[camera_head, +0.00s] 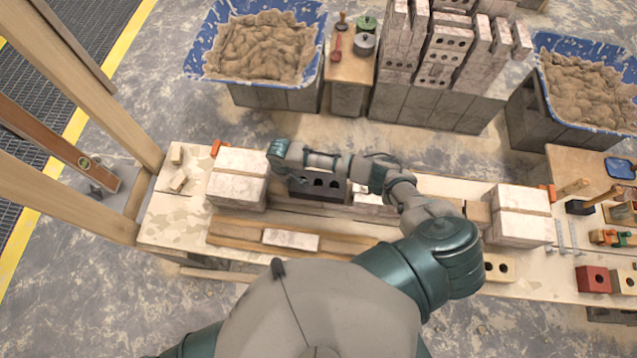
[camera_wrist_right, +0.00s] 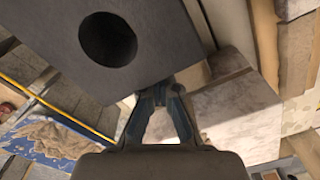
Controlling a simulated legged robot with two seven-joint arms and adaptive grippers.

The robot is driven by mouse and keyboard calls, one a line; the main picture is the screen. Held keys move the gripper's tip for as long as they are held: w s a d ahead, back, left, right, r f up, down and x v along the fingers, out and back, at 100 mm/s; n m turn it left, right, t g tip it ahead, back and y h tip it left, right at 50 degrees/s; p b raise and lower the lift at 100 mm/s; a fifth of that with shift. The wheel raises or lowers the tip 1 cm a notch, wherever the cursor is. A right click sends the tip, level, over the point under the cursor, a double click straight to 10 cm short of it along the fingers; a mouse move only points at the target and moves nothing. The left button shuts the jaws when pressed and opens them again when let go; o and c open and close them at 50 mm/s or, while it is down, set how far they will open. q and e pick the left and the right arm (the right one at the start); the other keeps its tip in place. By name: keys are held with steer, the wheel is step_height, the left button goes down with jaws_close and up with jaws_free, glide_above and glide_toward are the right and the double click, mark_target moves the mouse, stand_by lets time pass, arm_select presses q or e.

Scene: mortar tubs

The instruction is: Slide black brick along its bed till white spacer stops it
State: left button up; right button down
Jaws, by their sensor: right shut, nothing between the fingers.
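The black brick (camera_head: 322,191), with several round holes, lies in the row on the bench, right of the left pale brick stack. In the right wrist view the black brick (camera_wrist_right: 75,45) looms close, one dark hole facing the camera. My right gripper (camera_wrist_right: 163,88) is shut and empty, its fingertips at or very near the brick's edge; I cannot tell whether they touch. In the head view my right arm reaches left across the row, its hand beside the brick's left end, the fingertips hard to make out. I cannot pick out the white spacer surely. My left gripper is out of view.
Pale brick stacks stand at the row's left (camera_head: 238,180) and right (camera_head: 520,215). A wooden board (camera_head: 235,230) with a loose pale brick (camera_head: 291,240) lies in front. Mortar tubs (camera_head: 208,45) stand behind. A hammer (camera_head: 580,207) and loose bricks lie at right.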

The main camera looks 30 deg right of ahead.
steer(key=shift+s+d+p, duration=0.65)
steer(key=shift+d+p, duration=0.25)
steer(key=shift+d, duration=0.05)
stand_by(0.5)
steer(key=shift+a, duration=0.1)
steer(key=shift+w+a, duration=0.4)
steer(key=shift+a, duration=0.05)
steer(key=shift+a+r, duration=0.1)
steer(key=shift+r, duration=0.05)
step_height(320, 180, up, 9)
steer(key=p, duration=0.9)
stand_by(0.4)
